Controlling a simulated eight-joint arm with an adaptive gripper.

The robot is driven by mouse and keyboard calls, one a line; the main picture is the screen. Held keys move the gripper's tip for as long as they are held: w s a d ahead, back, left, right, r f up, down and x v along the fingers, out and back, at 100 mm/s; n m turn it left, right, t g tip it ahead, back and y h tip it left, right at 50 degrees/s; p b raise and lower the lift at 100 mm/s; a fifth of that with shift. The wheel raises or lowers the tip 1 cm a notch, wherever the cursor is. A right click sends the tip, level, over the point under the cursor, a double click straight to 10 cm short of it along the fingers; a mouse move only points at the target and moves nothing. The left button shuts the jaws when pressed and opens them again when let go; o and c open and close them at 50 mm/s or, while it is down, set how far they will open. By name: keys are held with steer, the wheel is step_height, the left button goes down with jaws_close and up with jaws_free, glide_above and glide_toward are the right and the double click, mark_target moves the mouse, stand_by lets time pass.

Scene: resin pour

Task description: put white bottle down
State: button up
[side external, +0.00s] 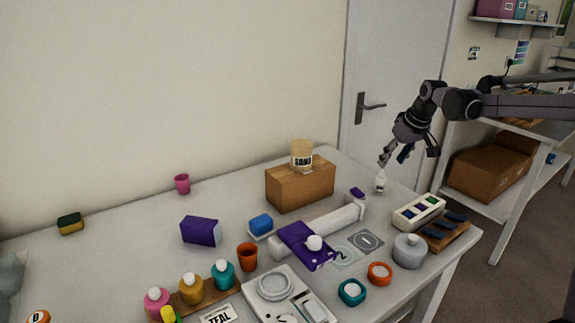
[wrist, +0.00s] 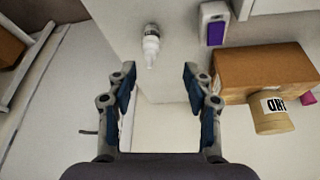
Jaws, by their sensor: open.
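The white bottle (side external: 380,182) is small, with a narrow nozzle, and stands upright on the table near its far right edge. In the wrist view the bottle (wrist: 151,45) lies ahead of and between the fingers, with clear space around it. My gripper (side external: 385,158) is open and is just above the bottle in the side view. The wrist view shows my gripper's two fingers (wrist: 157,75) spread wide with nothing between the pads.
A cardboard box (side external: 300,186) with a labelled tan jar (side external: 302,156) on it stands left of the bottle. A white roll (side external: 335,222), a rack (side external: 418,211) and a grey jar (side external: 409,251) are nearer the front. Table around the bottle is clear.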

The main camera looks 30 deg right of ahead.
steer(key=s+a+r+n+t, duration=0.1)
steer(key=s+a+r, duration=0.1)
steer(key=s+a, duration=0.95)
steer(key=s+a+f+n+t+y, duration=0.1)
steer(key=s+a+f, duration=0.4)
steer(key=s+a, duration=0.4)
steer(key=shift+f+t, duration=0.4)
